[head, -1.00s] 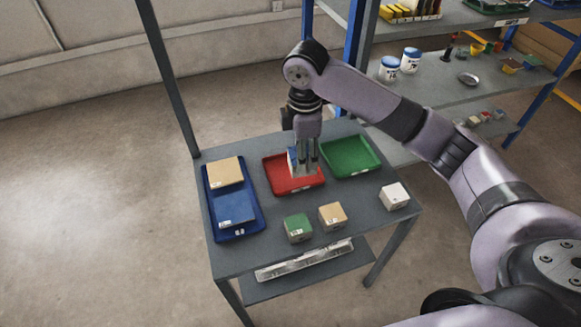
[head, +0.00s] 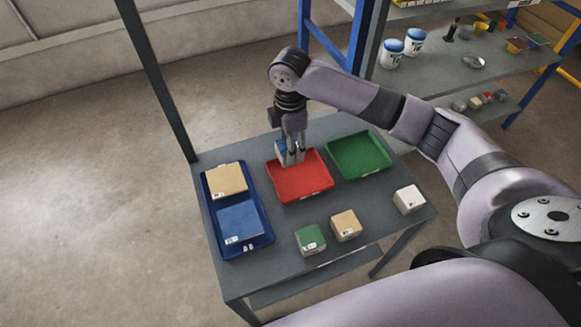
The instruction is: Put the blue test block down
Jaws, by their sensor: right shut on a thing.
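My right gripper (head: 290,157) points down at the back left edge of the red tray (head: 302,180). It is shut on a small block (head: 281,150) with blue and pale faces, which I take for the blue test block. The fingers cover much of it, and I cannot tell whether it touches the tray. The rest of the red tray is empty. My left gripper is out of view.
A blue tray (head: 262,241) holds a tan block (head: 227,179) and a blue block (head: 239,220). An empty green tray (head: 359,155) stands right of the red one. Green (head: 310,239), tan (head: 346,224) and white (head: 408,198) blocks stand along the table's front. Shelves (head: 440,75) stand behind.

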